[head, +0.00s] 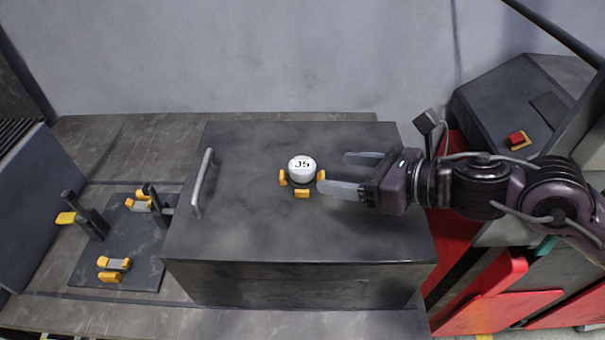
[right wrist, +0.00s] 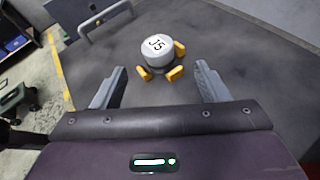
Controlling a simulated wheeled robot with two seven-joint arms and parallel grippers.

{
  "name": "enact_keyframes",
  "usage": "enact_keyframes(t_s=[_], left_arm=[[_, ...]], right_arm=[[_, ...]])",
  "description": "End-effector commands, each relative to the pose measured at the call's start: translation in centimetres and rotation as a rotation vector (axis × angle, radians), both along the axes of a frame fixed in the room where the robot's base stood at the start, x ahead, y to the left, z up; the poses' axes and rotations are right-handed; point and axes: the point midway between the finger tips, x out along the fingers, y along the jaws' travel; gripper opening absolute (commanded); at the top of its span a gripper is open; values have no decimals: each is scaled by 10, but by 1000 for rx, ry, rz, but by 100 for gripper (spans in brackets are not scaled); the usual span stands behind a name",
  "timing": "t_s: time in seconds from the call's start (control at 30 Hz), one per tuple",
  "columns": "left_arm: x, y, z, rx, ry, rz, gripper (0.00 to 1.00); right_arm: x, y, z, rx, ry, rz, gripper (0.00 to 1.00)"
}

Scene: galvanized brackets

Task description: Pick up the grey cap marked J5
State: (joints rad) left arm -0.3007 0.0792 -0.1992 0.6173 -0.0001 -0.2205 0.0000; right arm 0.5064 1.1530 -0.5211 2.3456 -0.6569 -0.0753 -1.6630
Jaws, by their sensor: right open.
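The grey cap marked J5 (head: 302,171) sits upright among yellow locating blocks (head: 302,193) on top of a dark metal box (head: 250,225). Its pale top carries the black J5 label. My right gripper (head: 341,172) is open and empty to the right of the cap, its fingers pointing left towards it. In the right wrist view the cap (right wrist: 158,48) lies ahead of the two spread fingers (right wrist: 158,85), not between them. My left gripper is in neither view.
The box has a metal handle (head: 203,183) on its left. To its left, a dark plate (head: 135,240) carries grey brackets and yellow clamps. Red parts (head: 480,290) and a dark console with a red button (head: 517,138) stand on the right. The box top around the cap is clear.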

Motion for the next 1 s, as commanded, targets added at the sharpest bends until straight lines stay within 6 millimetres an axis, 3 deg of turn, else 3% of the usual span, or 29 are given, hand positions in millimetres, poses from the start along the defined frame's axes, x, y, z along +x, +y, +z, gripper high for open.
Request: enact_keyframes(t_s=[0.33,0.6,0.93,1.0], left_arm=[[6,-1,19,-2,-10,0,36],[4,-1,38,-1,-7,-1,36],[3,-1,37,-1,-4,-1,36],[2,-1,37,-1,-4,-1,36]], right_arm=[[11,22,-5,2,3,4,68],[27,49,-19,1,2,2,68],[30,53,-25,-2,0,2,68],[30,53,-25,-2,0,2,60]])
